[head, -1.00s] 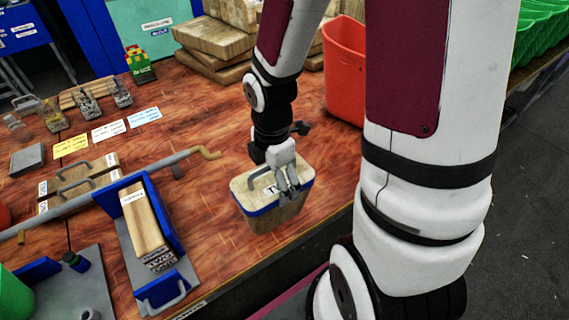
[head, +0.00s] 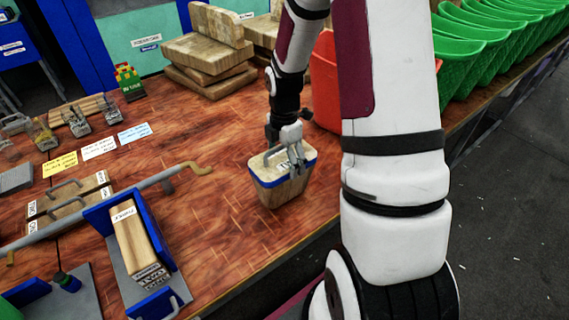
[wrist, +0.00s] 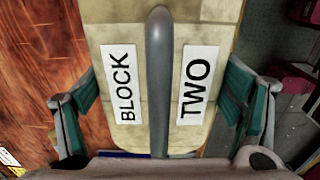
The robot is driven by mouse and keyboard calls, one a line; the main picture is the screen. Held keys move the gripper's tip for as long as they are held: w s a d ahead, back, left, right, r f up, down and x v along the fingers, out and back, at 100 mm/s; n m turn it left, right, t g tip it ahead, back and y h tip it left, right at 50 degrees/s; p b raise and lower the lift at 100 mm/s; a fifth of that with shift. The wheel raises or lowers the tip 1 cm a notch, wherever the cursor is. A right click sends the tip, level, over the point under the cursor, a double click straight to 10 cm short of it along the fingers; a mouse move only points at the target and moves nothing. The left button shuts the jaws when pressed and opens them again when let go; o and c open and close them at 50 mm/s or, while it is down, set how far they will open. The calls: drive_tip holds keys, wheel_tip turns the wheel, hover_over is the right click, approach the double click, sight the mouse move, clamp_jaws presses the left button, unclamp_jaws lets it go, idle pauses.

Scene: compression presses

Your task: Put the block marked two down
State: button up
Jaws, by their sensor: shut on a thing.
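The block marked two (head: 283,188) is a tapered wooden block with a blue band near its top and a grey handle. In the wrist view the block (wrist: 128,120) shows the labels "BLOCK" and "TWO" on either side of the handle (wrist: 158,70). My gripper (head: 294,165) is shut on the handle from above. The block is upright near the front edge of the wooden table (head: 215,215). I cannot tell whether its bottom touches the table. In the wrist view my gripper's fingers (wrist: 158,115) flank the block's top.
A blue and grey press (head: 105,220) with a wooden piece stands to the left, with a long grey lever (head: 120,195). A red bin (head: 325,90) stands behind the block. Wooden boards (head: 205,70) are stacked at the back. Table to the block's left is clear.

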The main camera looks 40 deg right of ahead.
drive_tip(key=shift+f, duration=1.15)
drive_tip(key=o, duration=1.8)
wheel_tip(320, 180, up, 12)
drive_tip(key=s+a+r+m+t, duration=0.2)
drive_tip(key=s+a+r+m, duration=0.3)
drive_tip(key=r+m, duration=0.1)
drive_tip(key=s+a+r+m+t, duration=0.1)
drive_tip(key=s+a+r+m, duration=0.4)
drive_tip(key=s+r+m, duration=0.1)
drive_tip(key=s+a+r+m+t, duration=0.2)
drive_tip(key=s+a+r+m, duration=0.3)
drive_tip(key=s+r+m, duration=0.1)
drive_tip(key=shift+s+a+r+t, duration=0.1)
drive_tip(key=shift+a+r+t, duration=0.25)
drive_tip(key=shift+r, duration=0.2)
